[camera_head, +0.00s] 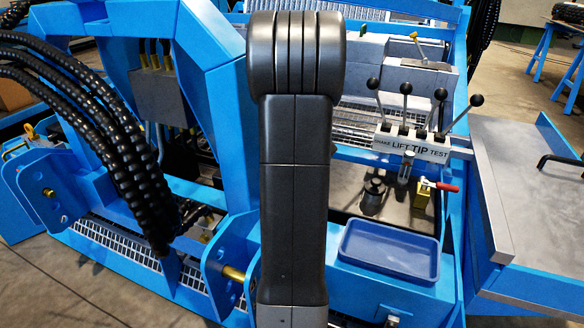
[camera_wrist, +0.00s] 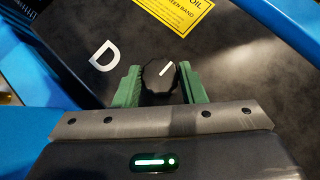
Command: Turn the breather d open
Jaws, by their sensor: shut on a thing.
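The breather D is a black ribbed knob (camera_wrist: 158,80) with a white pointer line, on a dark panel (camera_wrist: 60,60) in the wrist view. A white letter D is printed to its left. The pointer line slants up and to the right. My gripper (camera_wrist: 158,84) has its green fingers on the left and right sides of the knob, shut on it. In the head view my arm fills the middle of the picture, and neither the gripper nor the knob shows there.
A yellow label (camera_wrist: 178,14) is on the panel above the knob. Blue frame parts edge the panel. In the head view, black hoses (camera_head: 130,150) hang at left. Levers (camera_head: 407,100), a red-handled valve (camera_head: 436,186) and a blue tray (camera_head: 390,250) are at right.

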